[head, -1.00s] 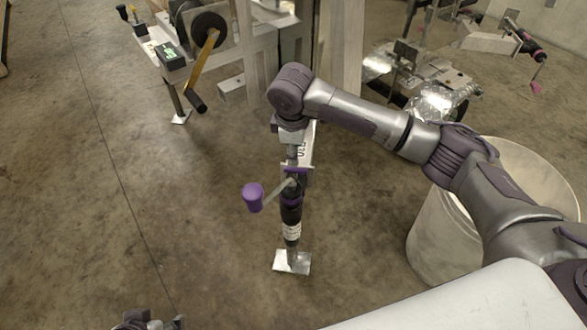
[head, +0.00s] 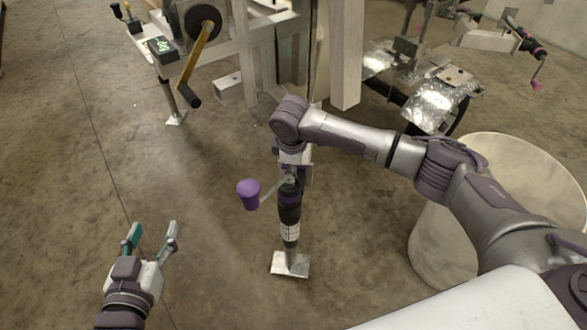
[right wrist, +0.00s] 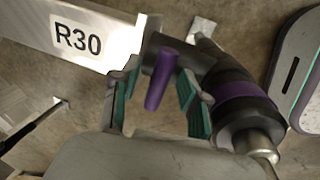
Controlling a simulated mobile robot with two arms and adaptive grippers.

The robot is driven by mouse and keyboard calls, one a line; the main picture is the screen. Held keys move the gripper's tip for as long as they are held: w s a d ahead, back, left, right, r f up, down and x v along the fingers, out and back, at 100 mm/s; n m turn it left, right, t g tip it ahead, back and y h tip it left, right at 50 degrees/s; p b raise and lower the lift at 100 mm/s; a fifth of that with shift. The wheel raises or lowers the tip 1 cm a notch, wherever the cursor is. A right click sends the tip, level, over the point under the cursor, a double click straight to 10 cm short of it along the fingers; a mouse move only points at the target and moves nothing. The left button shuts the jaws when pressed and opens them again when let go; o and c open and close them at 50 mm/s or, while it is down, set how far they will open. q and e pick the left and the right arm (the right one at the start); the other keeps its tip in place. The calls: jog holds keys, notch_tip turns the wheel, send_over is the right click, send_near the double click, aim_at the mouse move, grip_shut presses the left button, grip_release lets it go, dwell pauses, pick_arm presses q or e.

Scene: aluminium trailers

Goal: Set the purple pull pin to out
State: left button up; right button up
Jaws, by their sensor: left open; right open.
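The purple pull pin (right wrist: 161,80) is a short purple cylinder on a dark fitting beside the jack's black tube in the right wrist view. My right gripper (right wrist: 158,100) is open, with its teal-padded fingers on either side of the pin. I cannot tell whether either finger touches it. In the head view my right wrist covers the pin and most of that gripper at the upper part of the jack (head: 289,215). My left gripper (head: 152,232) is open and empty over bare floor at the lower left.
The jack's purple crank knob (head: 249,194) sticks out to its left. A beam with an R30 label (right wrist: 78,39) is beside the right gripper. A pale barrel (head: 440,245) stands right of the jack. Floor on the left is clear.

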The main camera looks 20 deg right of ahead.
pick_arm(q)
jog(key=shift+r, duration=0.1)
pick_arm(e)
grip_shut()
dwell(0.4)
jog(key=shift+r, duration=0.15)
jog(key=r+p, duration=0.2)
jog(key=p, duration=0.1)
jog(key=shift+r+p, duration=0.8)
jog(key=shift+p, duration=0.45)
jog(key=shift+w, duration=0.1)
pick_arm(q)
jog(key=s+a+f+g+y, duration=0.1)
jog(key=s+a+f+g, duration=0.1)
jog(key=s+f+g, duration=0.3)
jog(key=s+a+f+g+y, duration=0.2)
jog(key=s+f+g, duration=0.3)
jog(key=s, duration=0.5)
jog(key=shift+a+n+g, duration=0.3)
jog(key=shift+a+g, duration=0.4)
jog(key=shift+a, duration=0.15)
